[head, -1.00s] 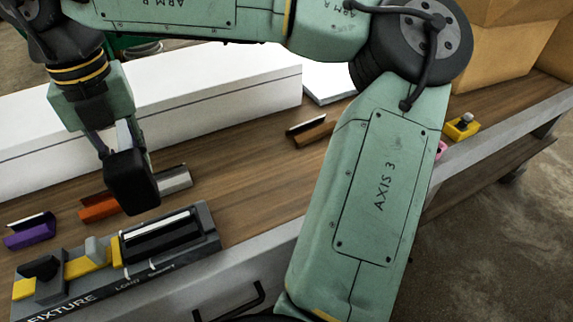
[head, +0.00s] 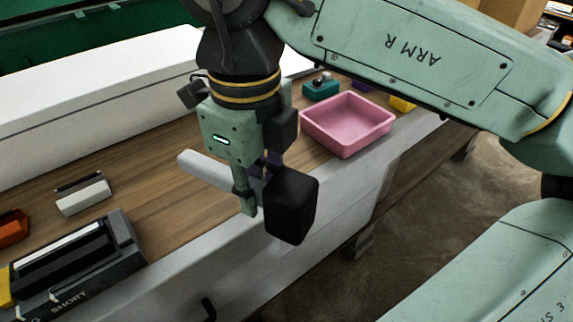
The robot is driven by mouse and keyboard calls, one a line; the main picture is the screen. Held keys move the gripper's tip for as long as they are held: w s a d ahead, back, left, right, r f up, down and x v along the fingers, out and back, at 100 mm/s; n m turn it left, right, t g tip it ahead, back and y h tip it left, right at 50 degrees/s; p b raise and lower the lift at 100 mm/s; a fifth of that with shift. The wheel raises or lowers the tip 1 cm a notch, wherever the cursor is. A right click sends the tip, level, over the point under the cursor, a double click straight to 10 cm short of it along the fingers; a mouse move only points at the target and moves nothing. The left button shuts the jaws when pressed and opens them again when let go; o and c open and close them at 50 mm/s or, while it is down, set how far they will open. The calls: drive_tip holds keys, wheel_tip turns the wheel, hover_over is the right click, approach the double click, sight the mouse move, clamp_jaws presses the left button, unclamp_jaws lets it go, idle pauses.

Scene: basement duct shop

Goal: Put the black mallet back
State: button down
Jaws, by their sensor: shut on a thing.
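The black mallet has a blocky black head (head: 292,206) and a pale grey handle (head: 212,172). My gripper (head: 257,192) points down and is shut on the handle close to the head. The mallet is held up in front of the bench's front edge, handle nearly level and pointing left, head on the right. The stretch of handle between the fingers is hidden. No empty place for the mallet can be made out clearly.
A pink bin (head: 350,143) stands on the wooden bench (head: 165,150), right of my gripper. A dark fixture (head: 122,262) marked SHORT is at lower left, with a grey-white channel piece (head: 82,196) behind it. A long white box (head: 90,90) lines the back. A teal block (head: 320,91) sits beyond the bin.

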drive_tip(key=w+p, duration=0.1)
drive_tip(key=w, duration=0.3)
drive_tip(key=w+a, duration=0.1)
drive_tip(key=w, duration=0.4)
drive_tip(key=w+f+p, duration=0.1)
drive_tip(key=w, duration=0.4)
drive_tip(key=shift+w+a+f+p, duration=0.1)
drive_tip(key=shift+a+p, duration=0.2)
drive_tip(key=f, duration=0.1)
drive_tip(key=w+f, duration=0.1)
drive_tip(key=shift+f+p, duration=0.4)
drive_tip(key=shift+f, duration=0.45)
drive_tip(key=shift+f, duration=0.2)
drive_tip(key=c, duration=1.4)
unclamp_jaws()
drive_tip(key=shift+r, duration=0.1)
